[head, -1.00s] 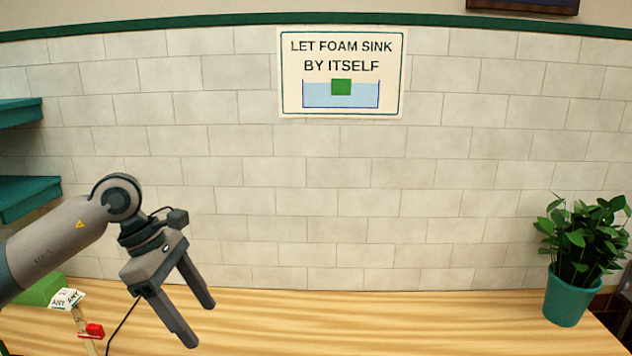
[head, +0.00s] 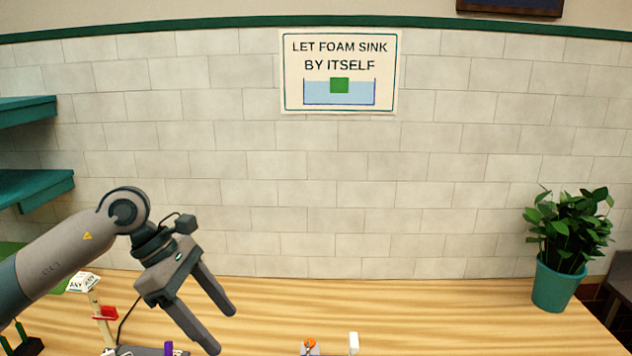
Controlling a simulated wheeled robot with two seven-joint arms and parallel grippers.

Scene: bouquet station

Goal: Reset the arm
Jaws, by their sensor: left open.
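My left gripper (head: 226,331) is in the head view at the lower left, pointing down and to the right. Its two fingers are spread apart with nothing between them. It is in front of the wooden table (head: 450,310), and the picture does not show how high it is above it. My right gripper is not in view.
A potted plant (head: 560,285) stands at the table's right end. At the left are a post with small "ANY" cards (head: 82,282) and a red piece (head: 105,313). Small orange (head: 310,343) and white (head: 354,343) items show at the bottom edge. Teal shelves (head: 35,185) hang at left.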

